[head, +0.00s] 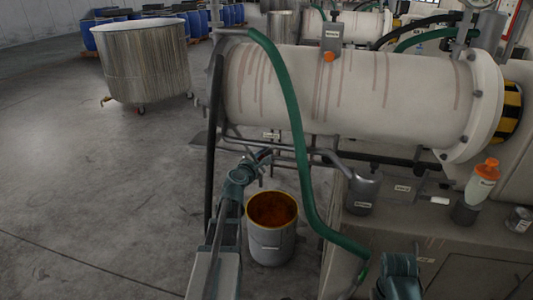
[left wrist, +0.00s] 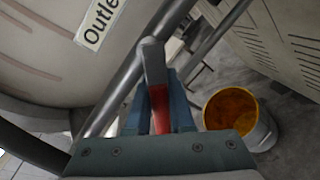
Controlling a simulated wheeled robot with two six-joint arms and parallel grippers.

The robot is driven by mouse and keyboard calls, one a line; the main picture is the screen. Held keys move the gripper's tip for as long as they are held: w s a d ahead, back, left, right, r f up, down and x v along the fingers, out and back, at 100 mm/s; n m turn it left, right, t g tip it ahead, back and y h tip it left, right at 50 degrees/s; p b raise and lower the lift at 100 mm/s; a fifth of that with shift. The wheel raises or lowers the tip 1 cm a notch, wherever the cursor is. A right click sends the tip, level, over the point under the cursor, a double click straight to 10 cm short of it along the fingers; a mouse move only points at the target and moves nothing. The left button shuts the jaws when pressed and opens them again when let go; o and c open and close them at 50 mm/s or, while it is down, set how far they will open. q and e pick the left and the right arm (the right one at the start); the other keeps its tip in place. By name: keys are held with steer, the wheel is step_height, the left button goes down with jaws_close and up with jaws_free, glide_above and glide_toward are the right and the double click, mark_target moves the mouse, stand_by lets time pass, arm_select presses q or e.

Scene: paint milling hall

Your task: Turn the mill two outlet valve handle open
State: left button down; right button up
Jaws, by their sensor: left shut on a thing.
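The outlet valve handle (left wrist: 153,62) is a grey lever with a red part, seen close in the left wrist view. It stands between the fingers of my left gripper (left wrist: 157,105), which is shut on it. In the head view my left gripper (head: 258,162) is below the near side of the big cream mill drum (head: 340,90), at the pipework. The handle is mostly hidden there. A label reading "Outle", cut off by the frame edge, shows in the left wrist view (left wrist: 100,22). A teal part of my right arm (head: 400,278) shows at the bottom; its fingers are not clear.
An open bucket (head: 270,246) with orange-brown contents stands on the floor below the gripper. A green hose (head: 298,140) hangs down in front of the drum. A bench (head: 440,230) with containers and an orange-capped bottle (head: 482,178) is at right.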

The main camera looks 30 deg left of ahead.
arm_select(q)
steer(key=shift+s+a+r+m+g+y+p, duration=0.15)
steer(key=shift+a+r+m+y+p, duration=0.25)
steer(key=shift+m, duration=0.75)
steer(key=shift+a+r+m+g+y+p, duration=0.15)
steer(key=shift+r+m+y+p, duration=0.25)
steer(key=shift+m+p, duration=0.55)
steer(key=shift+s+a+r+m+g+y+p, duration=0.1)
steer(key=shift+a+r+m+g+y+p, duration=0.3)
steer(key=shift+m, duration=1)
steer(key=shift+d+r, duration=0.15)
steer(key=shift+d, duration=0.1)
steer(key=c, duration=0.8)
jaws_free()
